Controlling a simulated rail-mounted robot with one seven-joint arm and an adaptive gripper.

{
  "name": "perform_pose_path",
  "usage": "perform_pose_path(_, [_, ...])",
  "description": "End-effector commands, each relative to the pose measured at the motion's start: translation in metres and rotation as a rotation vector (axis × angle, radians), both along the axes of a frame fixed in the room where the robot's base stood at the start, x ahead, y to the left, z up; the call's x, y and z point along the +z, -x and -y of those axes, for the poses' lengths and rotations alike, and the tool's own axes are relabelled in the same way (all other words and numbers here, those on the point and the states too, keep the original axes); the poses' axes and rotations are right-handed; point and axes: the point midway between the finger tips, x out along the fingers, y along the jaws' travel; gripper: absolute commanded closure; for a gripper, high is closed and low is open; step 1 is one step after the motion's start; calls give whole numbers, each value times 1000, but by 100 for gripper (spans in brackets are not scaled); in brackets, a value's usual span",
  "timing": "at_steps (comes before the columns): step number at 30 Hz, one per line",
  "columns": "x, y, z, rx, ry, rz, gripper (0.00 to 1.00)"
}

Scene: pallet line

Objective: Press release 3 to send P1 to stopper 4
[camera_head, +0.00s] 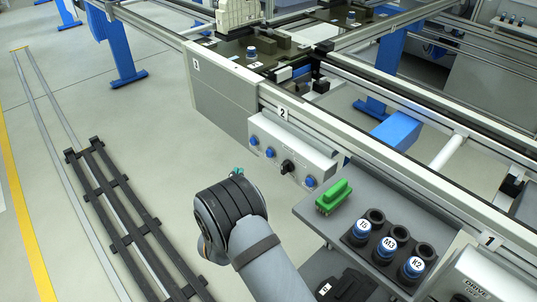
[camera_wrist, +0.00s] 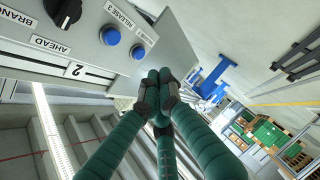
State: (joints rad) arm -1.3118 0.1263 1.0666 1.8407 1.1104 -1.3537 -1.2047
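A grey control panel (camera_head: 290,150) hangs on the line's side below plate 2. It carries blue buttons and a black knob (camera_head: 288,166). Contact is not visible. In the head view my wrist hides most of it. A dark pallet (camera_head: 232,52) with a blue-topped part stands on the line near plate 3; its name is unreadable.
Another pallet (camera_head: 345,17) stands farther back. The floor left of the line is clear apart from rails.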

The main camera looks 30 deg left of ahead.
Motion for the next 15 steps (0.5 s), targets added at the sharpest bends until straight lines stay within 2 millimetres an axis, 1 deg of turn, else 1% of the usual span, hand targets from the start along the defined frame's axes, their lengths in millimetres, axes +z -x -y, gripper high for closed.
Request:
perform_pose_path(4, [0, -3, 1, -1, 0, -1, 100])
perform_pose_path(7, [0, -10, 3, -2, -1, -2, 100])
perform_pose_path(11, [1, -25, 7, -4, -1, -2, 100])
perform_pose_path(15, [1, -45, 13, -5, -1, -1, 100])
